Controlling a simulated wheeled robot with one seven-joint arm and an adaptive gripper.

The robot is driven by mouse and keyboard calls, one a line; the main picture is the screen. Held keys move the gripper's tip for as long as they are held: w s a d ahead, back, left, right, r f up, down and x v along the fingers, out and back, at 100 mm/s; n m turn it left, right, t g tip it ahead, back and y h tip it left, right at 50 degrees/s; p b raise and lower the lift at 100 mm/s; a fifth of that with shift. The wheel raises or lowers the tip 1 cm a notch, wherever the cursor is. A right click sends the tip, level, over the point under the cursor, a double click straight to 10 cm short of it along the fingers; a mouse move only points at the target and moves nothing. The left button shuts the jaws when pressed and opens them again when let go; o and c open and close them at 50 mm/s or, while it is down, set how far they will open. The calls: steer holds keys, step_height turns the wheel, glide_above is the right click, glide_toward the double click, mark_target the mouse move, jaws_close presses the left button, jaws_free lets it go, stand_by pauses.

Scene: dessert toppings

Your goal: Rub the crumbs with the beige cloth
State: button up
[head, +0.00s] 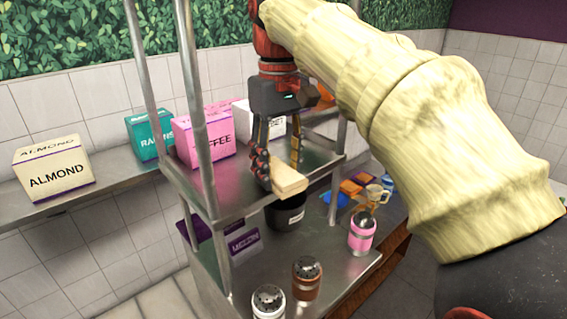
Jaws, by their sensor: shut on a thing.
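The beige cloth (289,181) is a small, pale, block-like piece at the lower end of my gripper (281,165). My gripper points down and its fingers are shut on the cloth, near the front edge of the upper metal shelf (235,192). I cannot tell whether the cloth touches the shelf or hangs just above it. I see no crumbs that I can make out; my gripper and arm cover part of the shelf.
An almond box (55,170), a teal box (149,134) and a pink box (205,138) stand behind. Metal posts rise at the left. Below are a black container (286,216), a pink shaker (362,234), a brown-banded shaker (307,279) and another shaker (268,302).

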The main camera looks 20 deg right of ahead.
steer(key=shift+w+a+r+p, duration=0.1)
steer(key=shift+w+a+p, duration=0.15)
steer(key=shift+w+p, duration=0.3)
steer(key=shift+w+a+r+p, duration=0.1)
steer(key=shift+w+a+p, duration=0.15)
steer(key=shift+w+p, duration=0.3)
steer(key=shift+w+a+f+p, duration=0.1)
steer(key=shift+w+a+p, duration=0.15)
steer(key=shift+w, duration=0.3)
steer(key=shift+w+a+f+p, duration=0.15)
steer(key=shift+w+a+p, duration=0.1)
steer(key=shift+w, duration=0.3)
steer(key=shift+w+a+f+p, duration=0.1)
steer(key=shift+w+a+p, duration=0.15)
steer(key=shift+w, duration=0.3)
steer(key=shift+w+a+r, duration=0.1)
steer(key=shift+w+a, duration=0.15)
steer(key=shift+w, duration=0.45)
steer(key=shift+w+a, duration=0.25)
steer(key=shift+w, duration=0.45)
steer(key=shift+r, duration=3.05)
